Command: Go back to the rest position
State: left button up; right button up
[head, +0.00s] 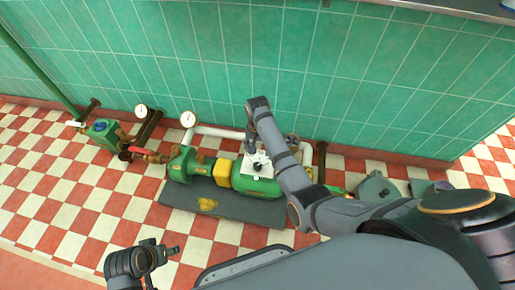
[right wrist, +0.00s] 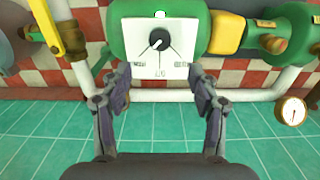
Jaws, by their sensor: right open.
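My right gripper (head: 252,143) is over the back edge of a white panel (head: 262,168) with a black knob, on the green pump motor (head: 258,184). In the right wrist view my right gripper (right wrist: 158,92) is open and empty. Its two fingers stand wide apart below the panel (right wrist: 160,67), and the dark knob (right wrist: 158,40) lies beyond them. Nothing is between the fingers. My left gripper (head: 168,249) shows at the lower left of the head view, over the floor; its fingers are too small to judge.
The pump stands on a grey base plate (head: 228,207). White pipes and a gauge (head: 188,119) run along the green tiled wall (head: 300,60); a gauge (right wrist: 291,110) also shows in the wrist view. A green valve box (head: 104,131) stands left. Checkered floor (head: 60,200) is clear at left.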

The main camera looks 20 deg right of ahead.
dwell(0.3)
